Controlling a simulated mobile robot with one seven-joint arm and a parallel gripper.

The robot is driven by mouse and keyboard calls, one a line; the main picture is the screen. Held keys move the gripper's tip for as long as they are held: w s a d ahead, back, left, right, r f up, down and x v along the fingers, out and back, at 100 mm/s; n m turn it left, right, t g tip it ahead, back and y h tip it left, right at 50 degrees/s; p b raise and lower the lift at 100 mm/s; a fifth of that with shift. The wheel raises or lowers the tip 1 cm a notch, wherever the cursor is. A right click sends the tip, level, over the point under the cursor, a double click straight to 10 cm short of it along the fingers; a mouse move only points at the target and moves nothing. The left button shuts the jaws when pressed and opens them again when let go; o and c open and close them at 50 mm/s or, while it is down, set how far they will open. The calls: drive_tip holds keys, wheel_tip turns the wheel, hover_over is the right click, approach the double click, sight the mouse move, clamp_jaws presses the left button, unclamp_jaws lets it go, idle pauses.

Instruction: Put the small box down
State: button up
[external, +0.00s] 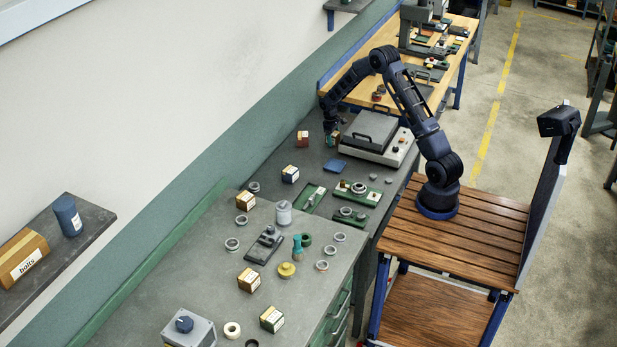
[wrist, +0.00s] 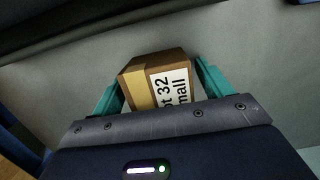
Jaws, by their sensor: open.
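The small box (wrist: 152,83), brown cardboard with a yellowish band and a white label reading in part "32" and "mall", shows in the wrist view between the two teal fingers of my gripper (wrist: 160,70). The fingers are open, one on each side of it, with a slight gap visible by the right finger. In the external view my gripper (external: 333,132) is low over the far grey bench, and the box is mostly hidden beneath it. The box appears to rest on the bench top, but its underside is hidden.
A grey machine with a lidded top (external: 372,132) is close on the right. A blue flat piece (external: 335,166) lies in front, and another labelled box (external: 290,174) stands nearer. Bare bench lies between them.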

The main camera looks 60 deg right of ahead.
drive_tip(key=r, duration=0.4)
drive_tip(key=w+r, duration=0.1)
drive_tip(key=r, duration=0.7)
drive_tip(key=shift+w+r, duration=0.1)
drive_tip(key=shift+w, duration=0.25)
drive_tip(key=s+a+r+t, duration=0.2)
drive_tip(key=s+a+r, duration=0.6)
drive_tip(key=a+r, duration=0.3)
drive_tip(key=s+a+r+t, duration=0.1)
drive_tip(key=s+a+r, duration=0.7)
drive_tip(key=r, duration=0.5)
drive_tip(key=s+a+r+t, duration=0.1)
drive_tip(key=s+a, duration=0.3)
drive_tip(key=s, duration=0.5)
drive_tip(key=s+a+t, duration=0.1)
drive_tip(key=s+a, duration=0.3)
drive_tip(key=s, duration=0.4)
drive_tip(key=s+a+r+t, duration=0.1)
drive_tip(key=s+a, duration=0.3)
drive_tip(key=s, duration=0.5)
drive_tip(key=shift+s+r, duration=0.3)
drive_tip(key=shift+r, duration=0.05)
drive_tip(key=shift+o, duration=0.4)
